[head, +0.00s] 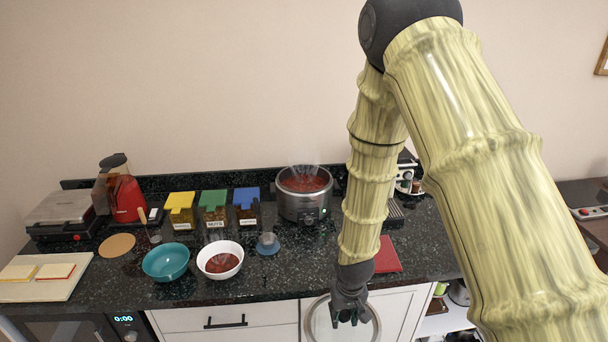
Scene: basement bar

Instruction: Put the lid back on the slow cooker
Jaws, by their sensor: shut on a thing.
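The slow cooker (303,207) is a round, dark metallic pot on the worktop near the back wall. It is open, with red food inside and steam rising. The lid (308,317) shows as a pale round rim with a see-through middle, in front of the white cabinet door. My gripper (347,316) is shut on the lid near its middle, apparently at the knob, which the fingers hide. Gripper and lid are just past the worktop's front edge, below and to the right of the cooker in the picture. The lid's exact height and tilt are hard to tell.
A white bowl of red food (220,260), a teal bowl (166,262) and a small blue item (268,244) stand left of the cooker. Three colour-lidded containers (213,211) stand behind them. A red cloth or board (387,256) lies right of my gripper. Dark worktop is bare before the cooker.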

